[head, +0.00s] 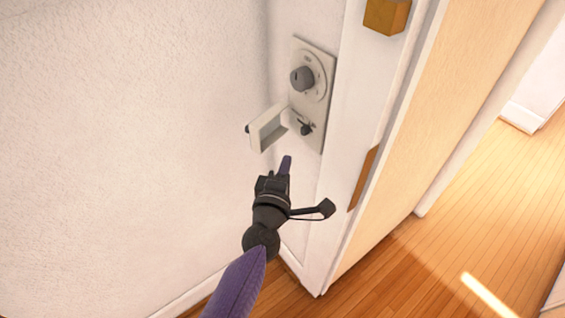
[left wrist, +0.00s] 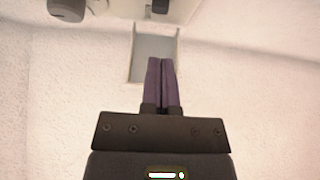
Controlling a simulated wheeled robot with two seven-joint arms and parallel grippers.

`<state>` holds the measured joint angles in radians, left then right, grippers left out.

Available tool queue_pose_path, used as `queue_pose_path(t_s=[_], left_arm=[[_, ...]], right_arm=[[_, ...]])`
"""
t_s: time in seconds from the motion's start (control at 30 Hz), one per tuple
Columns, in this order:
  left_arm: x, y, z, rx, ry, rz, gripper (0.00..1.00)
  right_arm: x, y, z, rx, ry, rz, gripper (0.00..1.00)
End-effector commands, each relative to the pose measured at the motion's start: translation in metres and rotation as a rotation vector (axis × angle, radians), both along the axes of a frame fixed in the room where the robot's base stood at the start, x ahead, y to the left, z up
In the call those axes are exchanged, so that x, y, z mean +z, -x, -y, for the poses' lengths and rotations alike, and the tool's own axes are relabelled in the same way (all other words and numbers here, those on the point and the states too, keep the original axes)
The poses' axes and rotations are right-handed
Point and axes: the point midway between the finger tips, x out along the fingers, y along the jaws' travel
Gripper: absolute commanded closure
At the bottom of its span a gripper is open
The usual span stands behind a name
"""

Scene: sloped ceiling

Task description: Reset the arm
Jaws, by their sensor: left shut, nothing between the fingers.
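My left gripper (head: 287,163) is shut and empty, its purple fingers pointing up just below a wall-mounted panel (head: 327,68). In the left wrist view its two fingers (left wrist: 161,62) lie together. The panel is light grey, with a round dark knob (head: 302,79) on its upper part. A small cover (head: 267,128) on its lower part stands swung open to the left, and a small dark part (head: 305,128) shows beside it. The cover also shows in the left wrist view (left wrist: 152,45), beyond the fingertips. The fingers look apart from the cover. My right gripper is not in view.
A white door frame (head: 350,110) with brass-coloured plates stands right of the panel. A pale wooden door (head: 455,75) is right of it. A textured white wall (head: 120,130) fills the left. Wooden floor (head: 440,245) lies open at the lower right.

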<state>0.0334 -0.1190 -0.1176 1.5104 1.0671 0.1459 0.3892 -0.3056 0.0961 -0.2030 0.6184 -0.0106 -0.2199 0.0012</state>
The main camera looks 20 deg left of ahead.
Motion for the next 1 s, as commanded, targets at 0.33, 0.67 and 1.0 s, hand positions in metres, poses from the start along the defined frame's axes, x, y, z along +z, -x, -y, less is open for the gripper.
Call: queue_pose_path(t_s=[0.33,0.67,1.0], left_arm=[[0.000,0.000,0.000,0.001,0.000,0.001,1.00],[-0.104,0.043,0.010,-0.152,-0.354,-0.261,1.00],[-0.323,0.308,-0.036,-0.952,-1.212,-0.919,1.00]], right_arm=[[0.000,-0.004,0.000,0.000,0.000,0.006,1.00],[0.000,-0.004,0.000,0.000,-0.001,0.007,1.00],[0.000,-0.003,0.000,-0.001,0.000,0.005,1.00]])
